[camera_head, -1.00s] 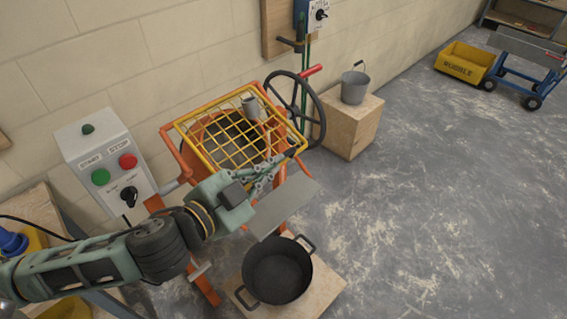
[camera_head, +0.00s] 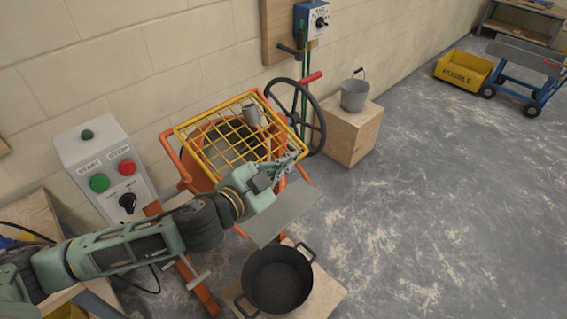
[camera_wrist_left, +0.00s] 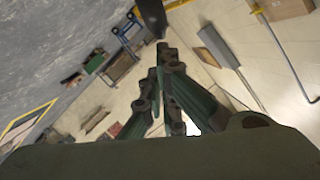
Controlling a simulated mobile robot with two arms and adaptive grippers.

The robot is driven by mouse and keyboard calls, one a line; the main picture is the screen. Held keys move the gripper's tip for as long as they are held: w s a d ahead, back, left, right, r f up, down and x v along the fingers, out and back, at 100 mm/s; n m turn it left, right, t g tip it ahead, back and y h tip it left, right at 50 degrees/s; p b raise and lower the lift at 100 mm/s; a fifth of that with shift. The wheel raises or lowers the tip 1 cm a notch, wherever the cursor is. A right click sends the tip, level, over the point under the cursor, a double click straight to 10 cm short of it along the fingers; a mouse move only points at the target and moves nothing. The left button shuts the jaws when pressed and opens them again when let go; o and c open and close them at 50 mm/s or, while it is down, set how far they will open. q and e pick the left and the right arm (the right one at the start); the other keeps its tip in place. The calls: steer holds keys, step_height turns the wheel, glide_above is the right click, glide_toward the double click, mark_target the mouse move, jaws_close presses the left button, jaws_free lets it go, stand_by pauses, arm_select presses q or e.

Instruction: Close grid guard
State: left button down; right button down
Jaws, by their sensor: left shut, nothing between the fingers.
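The grid guard (camera_head: 192,143) is a yellow wire grid in a yellow frame. In the head view it lies slanted over the mouth of the orange mixer drum (camera_head: 197,172); I cannot tell whether it sits fully down. A grey spout (camera_head: 251,113) stands at the grid's far right part. My left gripper (camera_head: 298,157) is at the guard's near right corner, shut and empty. I cannot tell whether it touches the frame. In the left wrist view its fingers (camera_wrist_left: 162,58) are together, with a dark bar just beyond them. My right gripper is not seen.
A dark handwheel (camera_head: 322,125) stands right of the guard. A grey bucket (camera_head: 354,95) stands on a wooden block (camera_head: 357,135). A black tub (camera_head: 277,281) sits below the mixer. A start/stop box (camera_head: 85,155) is at left. Open floor lies to the right.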

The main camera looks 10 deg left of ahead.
arm_select(q)
steer(key=f+m+b, duration=0.1)
steer(key=f+b, duration=0.2)
steer(key=a+f+m+b, duration=0.1)
steer(key=f+b, duration=0.2)
steer(key=f, duration=0.1)
steer(key=w+f+m+t+b, duration=0.1)
steer(key=f+b, duration=0.2)
steer(key=shift+a+f+y, duration=0.25)
steer(key=shift+f+y, duration=0.1)
steer(key=shift+y, duration=0.05)
steer(key=shift+w+a+f+m+b, duration=0.2)
steer(key=shift+f+m+b, duration=0.25)
steer(key=shift+b, duration=0.2)
